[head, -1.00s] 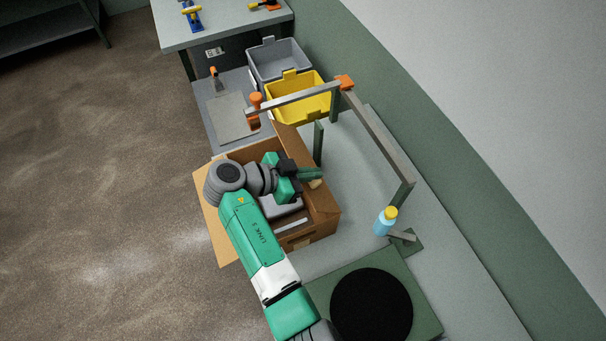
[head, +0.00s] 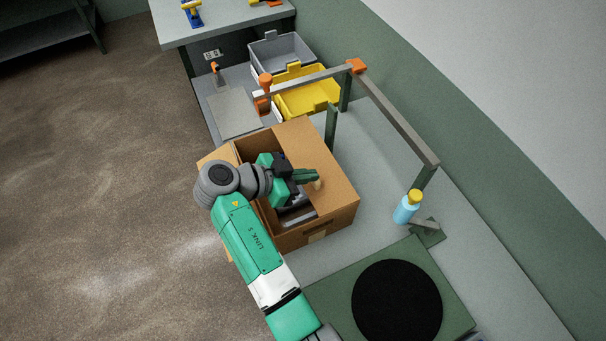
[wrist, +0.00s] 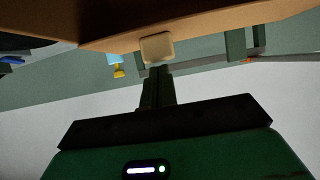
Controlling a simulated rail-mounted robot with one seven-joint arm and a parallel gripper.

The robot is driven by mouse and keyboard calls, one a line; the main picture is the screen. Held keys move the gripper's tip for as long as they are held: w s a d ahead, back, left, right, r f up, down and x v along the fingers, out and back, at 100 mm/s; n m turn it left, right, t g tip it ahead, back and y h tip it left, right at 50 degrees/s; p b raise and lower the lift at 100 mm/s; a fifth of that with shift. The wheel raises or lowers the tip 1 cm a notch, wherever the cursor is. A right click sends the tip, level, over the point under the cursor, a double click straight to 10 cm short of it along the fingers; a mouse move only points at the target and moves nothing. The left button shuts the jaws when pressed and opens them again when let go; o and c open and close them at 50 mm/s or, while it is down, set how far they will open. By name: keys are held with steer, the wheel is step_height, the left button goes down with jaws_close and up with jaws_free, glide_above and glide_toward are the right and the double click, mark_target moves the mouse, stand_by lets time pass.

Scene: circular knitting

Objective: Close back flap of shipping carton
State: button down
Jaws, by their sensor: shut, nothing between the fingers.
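The shipping carton (head: 335,222) is an open brown box on the grey bench in the head view. Its back flap (head: 312,148) is the broad brown panel on the right, lying over the right part of the opening. The flap also shows as a brown band along the top of the wrist view (wrist: 210,22), with a pale tan tab (wrist: 157,47) at its edge. My gripper (head: 315,176) is shut and empty, its tips at the flap beside the tab. Contact is not clear. My arm hides part of the opening; grey contents (head: 297,216) show inside.
Another flap (head: 216,156) spreads outward on the carton's left. A metal frame (head: 400,125) stands behind the carton. A blue bottle (head: 405,211) is to the right, and a green plate with a black disc (head: 397,307) is in front. Yellow (head: 308,98) and grey (head: 283,50) bins stand beyond.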

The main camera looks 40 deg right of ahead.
steer(key=shift+r+p, duration=0.6)
steer(key=shift+r, duration=0.5)
steer(key=w+a, duration=0.2)
steer(key=a, duration=0.7)
steer(key=shift+w+a, duration=0.1)
